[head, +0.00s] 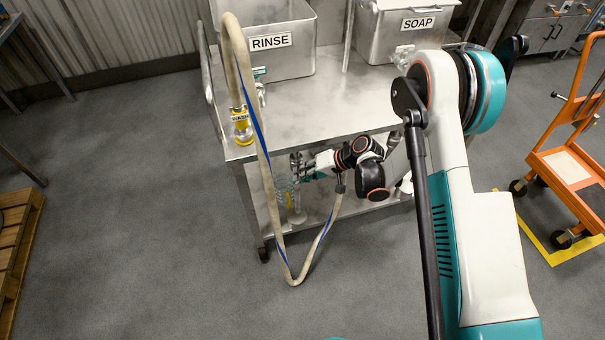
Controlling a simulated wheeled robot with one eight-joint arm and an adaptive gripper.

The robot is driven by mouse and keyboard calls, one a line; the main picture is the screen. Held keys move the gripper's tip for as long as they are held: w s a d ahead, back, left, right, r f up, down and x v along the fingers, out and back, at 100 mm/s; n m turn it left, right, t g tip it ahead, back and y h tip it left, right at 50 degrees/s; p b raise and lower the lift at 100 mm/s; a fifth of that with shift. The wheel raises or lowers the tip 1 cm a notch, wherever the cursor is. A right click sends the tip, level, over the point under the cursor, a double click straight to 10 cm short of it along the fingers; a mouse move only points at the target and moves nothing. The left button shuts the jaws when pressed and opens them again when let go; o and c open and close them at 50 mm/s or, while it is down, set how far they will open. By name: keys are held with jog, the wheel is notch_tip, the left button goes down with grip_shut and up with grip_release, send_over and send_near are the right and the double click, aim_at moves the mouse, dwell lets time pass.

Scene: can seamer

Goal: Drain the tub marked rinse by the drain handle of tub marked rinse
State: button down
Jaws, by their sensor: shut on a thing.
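The steel tub marked RINSE (299,60) stands at the left on the cart top. A small metal fitting with a teal lever, seemingly its drain handle (260,72), shows low at its front left corner, partly behind the hose. My gripper (299,166) is by the cart's front edge, lower in the picture and apart from that lever. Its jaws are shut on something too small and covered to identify. A beige hose (262,165) with a blue stripe hangs in a long loop; its lower end meets a dark fitting beside my wrist.
The steel tub marked SOAP (388,38) stands right of the rinse tub. Clear bottles (282,192) stand on the lower shelf. An orange trolley (568,165) is at right, a wooden pallet (17,238) at left.

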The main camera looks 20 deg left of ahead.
dwell(0.4)
jog(key=c, duration=1.7)
grip_release()
jog(key=shift+d, duration=0.1)
jog(key=v, duration=1.1)
jog(key=shift+d+r, duration=0.3)
